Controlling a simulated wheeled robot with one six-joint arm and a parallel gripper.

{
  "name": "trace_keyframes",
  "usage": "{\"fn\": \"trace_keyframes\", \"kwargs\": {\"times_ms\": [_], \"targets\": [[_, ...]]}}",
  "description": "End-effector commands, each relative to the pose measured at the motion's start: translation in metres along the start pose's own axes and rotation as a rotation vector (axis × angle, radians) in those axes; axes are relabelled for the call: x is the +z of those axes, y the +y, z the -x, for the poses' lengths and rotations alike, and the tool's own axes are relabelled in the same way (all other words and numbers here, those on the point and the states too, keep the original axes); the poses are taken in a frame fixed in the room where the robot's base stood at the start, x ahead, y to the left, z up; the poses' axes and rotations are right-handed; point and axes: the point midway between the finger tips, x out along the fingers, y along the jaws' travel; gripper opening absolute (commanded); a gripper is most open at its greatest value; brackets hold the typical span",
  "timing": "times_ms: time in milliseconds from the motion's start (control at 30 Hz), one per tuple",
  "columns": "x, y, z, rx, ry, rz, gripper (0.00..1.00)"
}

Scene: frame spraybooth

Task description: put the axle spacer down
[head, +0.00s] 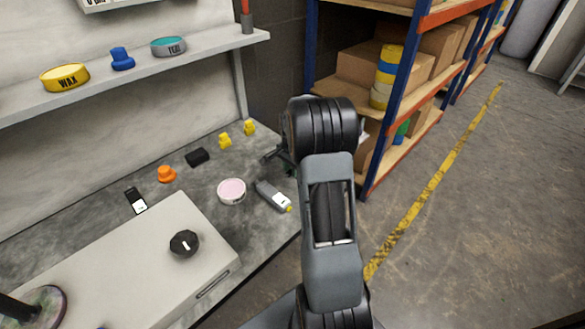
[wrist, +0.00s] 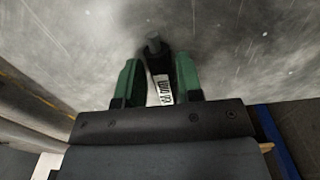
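My gripper (wrist: 158,75) has two green fingers, seen from behind in the wrist view. A dark piece with a round knob-like end and a white printed label, which I take for the axle spacer (wrist: 159,86), sits between them. In the head view my gripper (head: 280,155) is mostly hidden behind my arm, at the right end of the grey worktop (head: 110,240). The held piece cannot be made out there. In the wrist view a grey surface lies beyond the fingertips; I cannot tell whether the piece touches it.
A pink-topped tin (head: 231,191), a grey device with a yellow tip (head: 272,196), a black block (head: 197,157), an orange knob (head: 166,174) and yellow pieces (head: 225,141) stand on the worktop. A pale box (head: 130,270) fills its front. Blue-and-orange racking (head: 395,100) stands at right.

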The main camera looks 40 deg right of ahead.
Motion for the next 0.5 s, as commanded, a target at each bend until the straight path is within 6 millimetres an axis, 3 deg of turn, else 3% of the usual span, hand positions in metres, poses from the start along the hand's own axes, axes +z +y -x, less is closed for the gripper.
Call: {"fn": "trace_keyframes", "kwargs": {"times_ms": [133,367,500], "targets": [[0.000,0.000,0.000,0.000,0.000,0.000,0.47],[0.000,0.000,0.001,0.000,0.000,0.000,0.47],[0.000,0.000,0.013,-0.002,0.001,0.000,0.47]]}}
